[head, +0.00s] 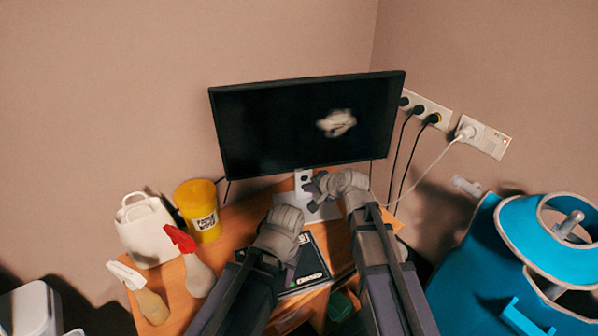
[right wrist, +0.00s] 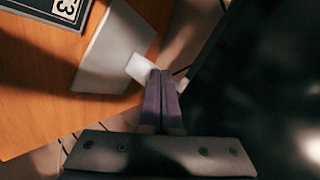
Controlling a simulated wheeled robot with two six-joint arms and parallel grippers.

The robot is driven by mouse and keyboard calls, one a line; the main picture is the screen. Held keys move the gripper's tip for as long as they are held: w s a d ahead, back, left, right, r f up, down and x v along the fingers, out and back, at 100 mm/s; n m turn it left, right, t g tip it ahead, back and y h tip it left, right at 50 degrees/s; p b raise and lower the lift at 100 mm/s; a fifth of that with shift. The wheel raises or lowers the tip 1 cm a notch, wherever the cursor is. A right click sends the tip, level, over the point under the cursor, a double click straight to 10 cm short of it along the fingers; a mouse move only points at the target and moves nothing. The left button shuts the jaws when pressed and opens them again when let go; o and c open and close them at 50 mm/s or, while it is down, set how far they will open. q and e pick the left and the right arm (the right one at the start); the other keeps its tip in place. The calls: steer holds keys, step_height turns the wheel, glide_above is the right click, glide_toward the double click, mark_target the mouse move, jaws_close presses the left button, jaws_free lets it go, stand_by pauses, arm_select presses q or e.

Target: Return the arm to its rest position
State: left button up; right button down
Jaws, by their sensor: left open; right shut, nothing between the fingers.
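My right gripper (head: 318,189) is raised in front of the monitor's stand, at the back of the wooden desk. In the right wrist view its two purple fingers (right wrist: 161,88) are together with nothing between them. They overlap the pale stand (right wrist: 118,45) in that picture; I cannot tell whether they touch it. My left gripper (head: 290,266) is lower, over the dark book (head: 310,268) on the desk. It is open, and its fingers are mostly hidden by my own wrist.
The black monitor (head: 270,130) stands close behind my right gripper. A yellow tub (head: 199,212), a white container (head: 148,235) and two spray bottles (head: 200,276) crowd the desk's left side. Sockets with cables (head: 425,112) are on the wall. A blue machine (head: 500,270) stands at right.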

stand_by(0.3)
steer(key=s+d+f+n+g+h, duration=0.1)
steer(key=s+n, duration=0.3)
steer(key=s, duration=0.4)
steer(key=s+d+f+n+g+h, duration=0.2)
steer(key=s+f+n+g+h, duration=0.1)
steer(key=s, duration=0.5)
steer(key=s+d+f+n+g+h, duration=0.1)
steer(key=s+f+n+g+h, duration=0.2)
steer(key=s, duration=0.6)
steer(key=shift+d+f+n+g, duration=0.25)
steer(key=shift+d+n+g, duration=0.25)
steer(key=shift+n, duration=0.5)
steer(key=shift+a, duration=0.2)
